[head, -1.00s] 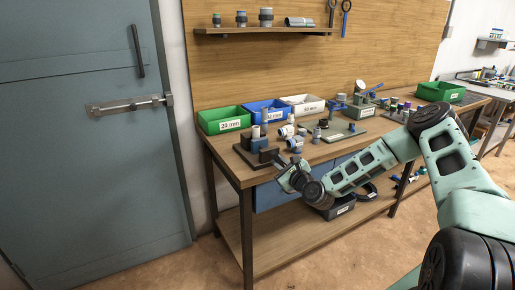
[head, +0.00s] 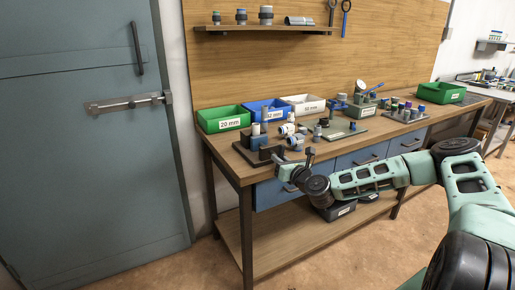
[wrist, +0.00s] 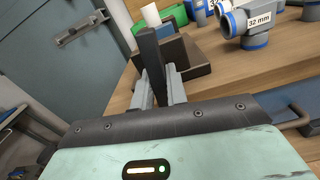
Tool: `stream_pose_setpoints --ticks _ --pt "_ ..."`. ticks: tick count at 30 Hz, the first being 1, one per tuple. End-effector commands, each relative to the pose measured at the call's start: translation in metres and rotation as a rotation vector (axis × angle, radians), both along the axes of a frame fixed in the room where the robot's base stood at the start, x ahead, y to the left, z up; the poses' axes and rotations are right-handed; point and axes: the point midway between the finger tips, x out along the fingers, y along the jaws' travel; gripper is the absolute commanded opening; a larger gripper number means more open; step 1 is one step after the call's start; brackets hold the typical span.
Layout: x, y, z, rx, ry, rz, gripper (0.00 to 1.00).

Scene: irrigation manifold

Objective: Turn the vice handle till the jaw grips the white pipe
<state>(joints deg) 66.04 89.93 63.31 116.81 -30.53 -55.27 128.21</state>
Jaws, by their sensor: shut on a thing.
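The vice (head: 258,146) stands at the left front corner of the workbench, a dark block on a dark base. The white pipe (head: 256,130) stands upright at it; its upper part also shows in the wrist view (wrist: 151,15). In the wrist view my gripper (wrist: 156,78) is shut on a dark bar, the vice handle (wrist: 149,50), with one finger on each side. The dark vice body (wrist: 185,62) lies just beyond the fingers. In the head view my gripper (head: 290,164) is at the bench's front edge, right of the vice. The contact between jaw and pipe is hidden.
Green (head: 222,118), blue (head: 266,110) and white (head: 304,104) bins stand behind the vice. A grey fitting with blue rings marked 32 mm (wrist: 252,22) lies close right. More fittings stand farther right. The floor in front is clear.

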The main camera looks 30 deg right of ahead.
Motion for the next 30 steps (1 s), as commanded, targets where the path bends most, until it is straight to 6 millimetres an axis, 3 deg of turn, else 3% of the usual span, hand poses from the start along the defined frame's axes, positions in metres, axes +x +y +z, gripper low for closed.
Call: stream_pose_setpoints --ticks 11,21,30 --pt "-0.001 0.0001 -0.0038 0.049 0.008 0.0 0.0" --pt "-0.001 0.0005 -0.0042 0.368 0.018 0.002 0.0" --pt "-0.0009 0.0006 -0.003 0.382 0.02 0.002 0.0"
